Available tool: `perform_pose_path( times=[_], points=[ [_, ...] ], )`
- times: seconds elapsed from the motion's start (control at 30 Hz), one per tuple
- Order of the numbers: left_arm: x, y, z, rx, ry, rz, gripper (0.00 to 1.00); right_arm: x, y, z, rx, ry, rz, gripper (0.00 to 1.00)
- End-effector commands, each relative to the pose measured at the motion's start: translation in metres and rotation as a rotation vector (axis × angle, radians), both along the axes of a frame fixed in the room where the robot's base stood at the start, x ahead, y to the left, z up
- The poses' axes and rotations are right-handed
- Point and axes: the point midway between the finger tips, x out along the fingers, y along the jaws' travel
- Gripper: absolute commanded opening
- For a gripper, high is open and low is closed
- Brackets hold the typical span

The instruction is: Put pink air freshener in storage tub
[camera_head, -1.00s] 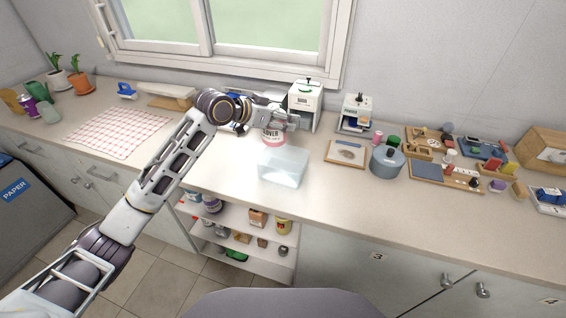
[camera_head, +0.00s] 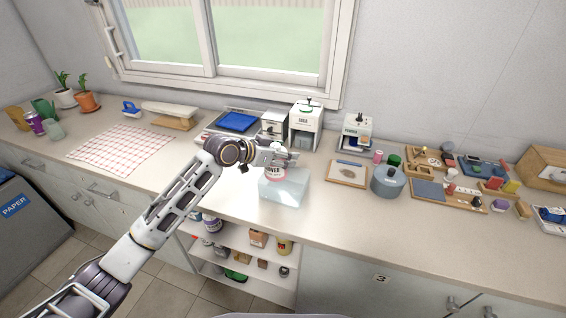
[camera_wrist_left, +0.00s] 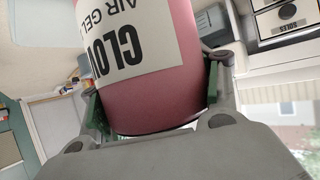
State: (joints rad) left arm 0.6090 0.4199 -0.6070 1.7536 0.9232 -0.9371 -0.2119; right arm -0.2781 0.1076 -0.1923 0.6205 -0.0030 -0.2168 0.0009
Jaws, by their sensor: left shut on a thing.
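The pink air freshener (camera_wrist_left: 165,95), with a white label reading "AIR GEL", fills the left wrist view. My left gripper (camera_wrist_left: 150,125) is shut on it, one finger on each side. In the head view the left gripper (camera_head: 278,160) holds the air freshener (camera_head: 274,176) at the clear storage tub (camera_head: 283,192). Its lower part shows at the tub's back rim; I cannot tell whether it is inside or just above. The translucent tub stands on the counter near its front edge. My right gripper does not show.
White dispensers (camera_head: 305,125) stand behind the tub, with a blue-topped tray (camera_head: 238,122) to their left. A clipboard (camera_head: 347,173) and a grey pot (camera_head: 388,182) are to the right. An open shelf (camera_head: 250,240) lies below the counter.

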Motion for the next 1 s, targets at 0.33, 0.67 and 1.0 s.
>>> perform_pose_path(
  times=[0.33,0.67,1.0],
  points=[
    [0.0,0.0,-0.032,0.0,0.0,0.0,0.32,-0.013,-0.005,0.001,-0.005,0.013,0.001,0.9],
    [0.0,0.0,-0.034,0.0,0.0,0.0,0.32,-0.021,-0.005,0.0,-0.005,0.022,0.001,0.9],
    [0.0,0.0,-0.04,-0.001,-0.001,0.0,0.32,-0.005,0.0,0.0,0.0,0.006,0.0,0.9]
  ],
)
